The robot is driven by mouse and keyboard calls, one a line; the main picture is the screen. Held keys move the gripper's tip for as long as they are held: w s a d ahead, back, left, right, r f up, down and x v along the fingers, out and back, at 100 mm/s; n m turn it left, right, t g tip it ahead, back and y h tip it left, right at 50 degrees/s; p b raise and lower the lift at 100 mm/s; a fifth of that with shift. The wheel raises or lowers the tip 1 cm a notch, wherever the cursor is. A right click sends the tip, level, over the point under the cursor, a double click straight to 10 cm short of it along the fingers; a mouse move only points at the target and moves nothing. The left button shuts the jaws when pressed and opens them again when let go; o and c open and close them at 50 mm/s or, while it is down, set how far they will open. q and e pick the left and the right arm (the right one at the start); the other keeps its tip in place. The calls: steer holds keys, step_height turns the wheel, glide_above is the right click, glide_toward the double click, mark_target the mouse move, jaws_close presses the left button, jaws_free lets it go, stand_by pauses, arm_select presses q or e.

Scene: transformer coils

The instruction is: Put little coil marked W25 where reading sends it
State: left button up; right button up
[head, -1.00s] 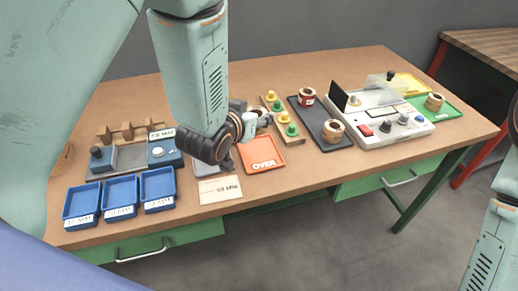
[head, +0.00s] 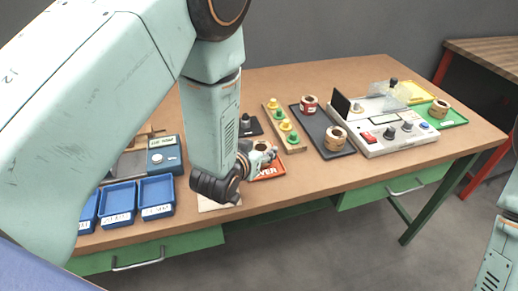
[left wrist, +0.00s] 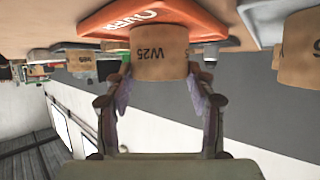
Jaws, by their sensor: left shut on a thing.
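The little coil marked W25 (left wrist: 160,55) is tan, and its mark appears upside down in the left wrist view. My left gripper (left wrist: 158,95) is shut on it, with one finger on each side. In the head view my left gripper (head: 246,160) and the coil (head: 262,147) are at the orange tray marked OVER (head: 268,172), partly covering it. The tray also shows close beyond the coil in the left wrist view (left wrist: 200,22). I cannot tell whether the coil touches the tray. My right gripper is out of view.
Blue labelled trays (head: 156,197) and a blue device with a display (head: 165,156) are at left. A board of yellow and green knobbed pieces (head: 284,126), a dark tray with coils (head: 318,124), a white tester (head: 385,140) and a green tray (head: 452,119) are to the right.

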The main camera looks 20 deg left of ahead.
arm_select(q)
steer(key=o, duration=1.1)
steer(key=shift+s+a, duration=0.2)
steer(key=shift+a, duration=0.05)
steer(key=shift+o, duration=1.4)
steer(key=shift+d, duration=0.3)
steer(key=shift+w, duration=0.15)
steer(key=shift+a+r, duration=0.1)
steer(key=shift+a, duration=0.1)
steer(key=d+p+v, duration=0.1)
steer(key=v, duration=1.1)
steer(key=shift+a+p, duration=0.35)
steer(key=shift+p, duration=0.05)
steer(key=shift+a, duration=0.1)
